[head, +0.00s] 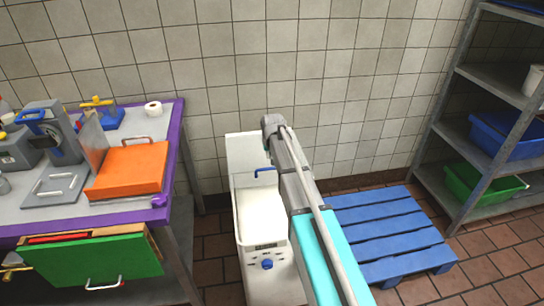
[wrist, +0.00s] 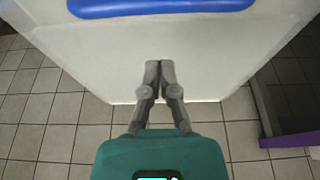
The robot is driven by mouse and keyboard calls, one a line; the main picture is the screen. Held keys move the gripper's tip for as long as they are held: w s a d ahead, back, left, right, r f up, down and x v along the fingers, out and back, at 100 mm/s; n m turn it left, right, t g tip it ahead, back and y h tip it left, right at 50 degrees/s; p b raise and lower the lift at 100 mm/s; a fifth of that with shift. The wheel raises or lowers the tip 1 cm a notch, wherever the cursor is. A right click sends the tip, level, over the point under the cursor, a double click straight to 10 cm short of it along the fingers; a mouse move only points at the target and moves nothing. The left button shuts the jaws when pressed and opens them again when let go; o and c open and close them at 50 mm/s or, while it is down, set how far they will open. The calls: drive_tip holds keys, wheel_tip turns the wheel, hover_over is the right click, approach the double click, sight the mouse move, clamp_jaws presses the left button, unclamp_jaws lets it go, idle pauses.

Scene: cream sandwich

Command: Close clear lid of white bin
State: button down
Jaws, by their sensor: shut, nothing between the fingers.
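The white bin (head: 262,225) stands on the floor in the middle of the head view, with a dial and a small display on its front. A blue handle (head: 265,170) shows at its back, partly behind my arm. The clear lid's outline and angle cannot be made out. In the wrist view, a broad pale panel (wrist: 110,50) fills the upper part, with a blue handle (wrist: 160,8) along the top edge. My gripper (wrist: 160,64) is shut and empty, in front of the panel and below that handle. I cannot tell whether it touches the panel.
A purple-edged table (head: 168,215) with an orange box (head: 130,170) stands close on the left. A blue pallet (head: 390,232) lies on the floor to the right. Grey shelving (head: 470,160) stands at the far right. The tiled wall is close behind the bin.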

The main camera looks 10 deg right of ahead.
sight(271, 172)
drive_tip(key=shift+b+x, duration=1.45)
drive_tip(key=shift+x, duration=0.4)
drive_tip(key=s, duration=0.1)
drive_tip(key=s+r+p, duration=0.1)
drive_tip(key=shift+s, duration=0.4)
drive_tip(key=shift+s+r, duration=0.1)
drive_tip(key=shift+s, duration=0.5)
